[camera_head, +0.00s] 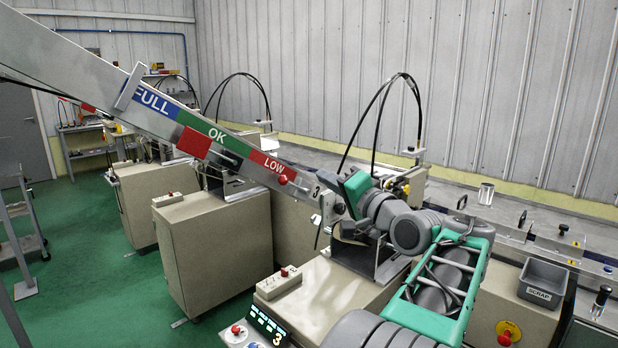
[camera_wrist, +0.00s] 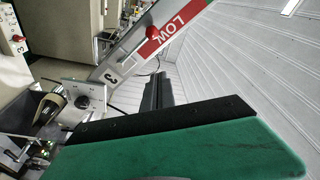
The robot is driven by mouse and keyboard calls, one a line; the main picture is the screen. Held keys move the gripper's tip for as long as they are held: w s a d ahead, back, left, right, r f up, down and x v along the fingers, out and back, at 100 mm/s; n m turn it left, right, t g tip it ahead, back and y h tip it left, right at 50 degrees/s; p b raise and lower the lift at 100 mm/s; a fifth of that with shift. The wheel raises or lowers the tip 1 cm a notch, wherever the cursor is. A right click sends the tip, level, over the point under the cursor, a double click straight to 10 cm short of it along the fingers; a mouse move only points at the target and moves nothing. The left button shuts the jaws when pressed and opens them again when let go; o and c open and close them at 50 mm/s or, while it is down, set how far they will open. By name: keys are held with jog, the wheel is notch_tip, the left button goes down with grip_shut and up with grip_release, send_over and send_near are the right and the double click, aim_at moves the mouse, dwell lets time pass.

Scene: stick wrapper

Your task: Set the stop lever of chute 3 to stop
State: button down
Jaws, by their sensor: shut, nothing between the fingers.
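Chute 3 (camera_head: 240,150) slopes down from the upper left, with blue FULL, green OK and red LOW bands and a "3" at its lower end. A red ball knob (camera_head: 283,179) sits by the LOW band; it also shows in the wrist view (camera_wrist: 152,32). A metal plate with a dark round hub (camera_wrist: 82,102) is at the chute's lower end. I cannot tell for sure which part is the stop lever. My gripper (camera_head: 353,190) is shut and empty beside the chute's lower end. In the wrist view its dark fingers (camera_wrist: 157,92) appear apart from the knob and the plate.
A beige machine cabinet (camera_head: 330,300) stands below, with a control box (camera_head: 278,283) and a lit display (camera_head: 268,325). Black hoses (camera_head: 385,100) arch behind my gripper. A grey SCRAP bin (camera_head: 543,283) is at the right. Green floor is open at the left.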

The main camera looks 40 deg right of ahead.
jog(key=r+p, duration=0.1)
jog(key=p, duration=0.2)
send_over(294, 185)
jog(key=s+d, duration=0.1)
jog(key=d, duration=0.1)
jog(key=a, duration=0.1)
jog(key=a+f, duration=0.1)
jog(key=a, duration=0.1)
jog(key=shift+s+f, duration=0.3)
jog(key=shift+s, duration=0.1)
jog(key=shift+f, duration=0.3)
jog(key=shift+a, duration=0.1)
